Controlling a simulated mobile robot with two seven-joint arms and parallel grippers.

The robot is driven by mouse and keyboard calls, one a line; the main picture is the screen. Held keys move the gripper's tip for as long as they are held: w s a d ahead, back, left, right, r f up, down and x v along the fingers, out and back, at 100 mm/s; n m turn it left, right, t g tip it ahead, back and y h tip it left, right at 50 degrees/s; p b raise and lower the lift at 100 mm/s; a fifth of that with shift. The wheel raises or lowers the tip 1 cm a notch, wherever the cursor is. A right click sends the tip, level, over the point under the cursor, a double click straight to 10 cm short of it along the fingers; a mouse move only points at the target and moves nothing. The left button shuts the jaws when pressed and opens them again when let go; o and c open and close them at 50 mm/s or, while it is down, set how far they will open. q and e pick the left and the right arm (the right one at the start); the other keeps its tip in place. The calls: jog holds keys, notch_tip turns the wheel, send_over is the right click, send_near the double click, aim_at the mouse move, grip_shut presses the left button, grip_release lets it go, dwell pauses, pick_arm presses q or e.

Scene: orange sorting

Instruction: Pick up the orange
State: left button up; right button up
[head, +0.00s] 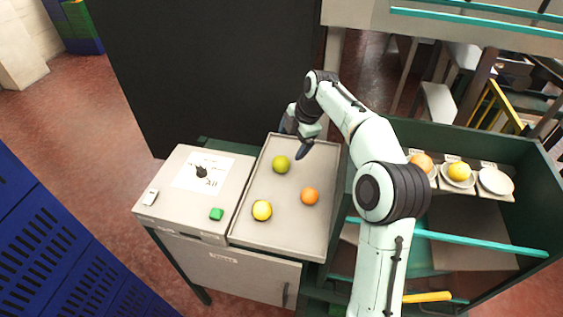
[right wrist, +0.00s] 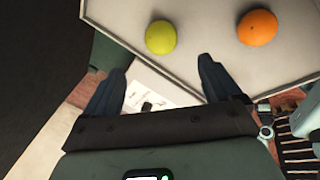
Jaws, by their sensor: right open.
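The orange (head: 310,196) rests on the grey tray (head: 287,238) in the head view. A green fruit (head: 281,164) lies behind it to the left, and a yellow fruit (head: 262,210) lies to its left. My right gripper (head: 295,140) is open and empty over the far end of the tray, beyond the green fruit and apart from the orange. In the right wrist view the orange (right wrist: 257,27) is at the top right, outside the open fingers (right wrist: 160,65). The green fruit (right wrist: 161,37) lies just ahead of them. My left gripper is not in view.
On the right shelf, one plate holds an orange fruit (head: 421,162), another a yellow fruit (head: 459,171), and a white plate (head: 496,181) is empty. A dark panel (head: 215,70) stands behind.

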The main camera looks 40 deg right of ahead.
send_over(283, 159)
jog(key=s, duration=0.2)
jog(key=f, duration=0.4)
jog(key=shift+d+f, duration=0.2)
jog(key=shift+f, duration=0.15)
jog(key=shift+x, duration=3.15)
jog(key=shift+w+d+r, duration=0.1)
jog(key=shift+c, duration=0.4)
jog(key=c, duration=1.1)
jog(key=shift+r, duration=0.1)
jog(key=shift+c, duration=0.2)
